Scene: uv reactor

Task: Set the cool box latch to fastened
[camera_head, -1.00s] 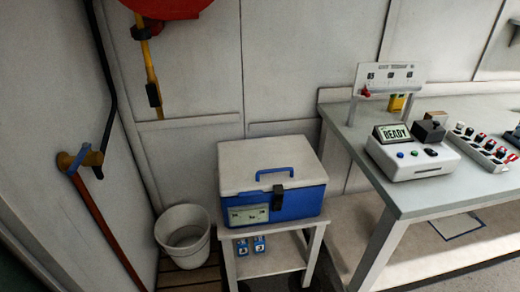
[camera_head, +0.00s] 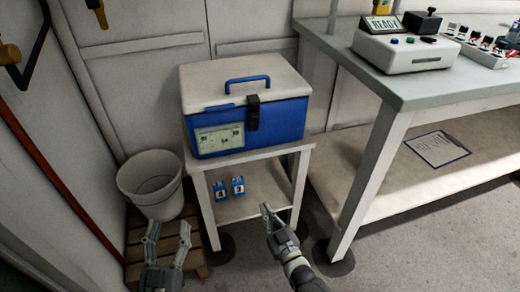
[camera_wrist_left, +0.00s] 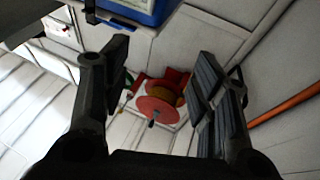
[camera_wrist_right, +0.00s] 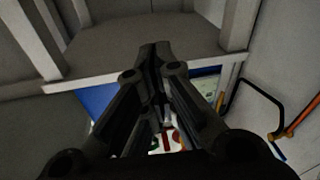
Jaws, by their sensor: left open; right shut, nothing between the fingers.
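The cool box (camera_head: 285,122) is blue with a white lid and a blue handle, and stands on a small white stand in the head view. Its black latch (camera_head: 253,112) is on the front face, near the lid seam; I cannot tell whether it is fastened. Part of the blue box shows at the top of the left wrist view (camera_wrist_left: 150,10). My left gripper (camera_head: 168,232) is open and empty, low in front of the bin. My right gripper (camera_head: 266,209) is shut and empty, in front of the stand's lower shelf and below the latch.
A white bin (camera_head: 150,188) stands left of the stand (camera_head: 250,155) on a wooden pallet. Two small blue items (camera_head: 228,189) sit on the lower shelf. A workbench (camera_head: 420,90) with a device (camera_head: 405,52) stands at right, a clipboard (camera_head: 438,148) on its lower shelf.

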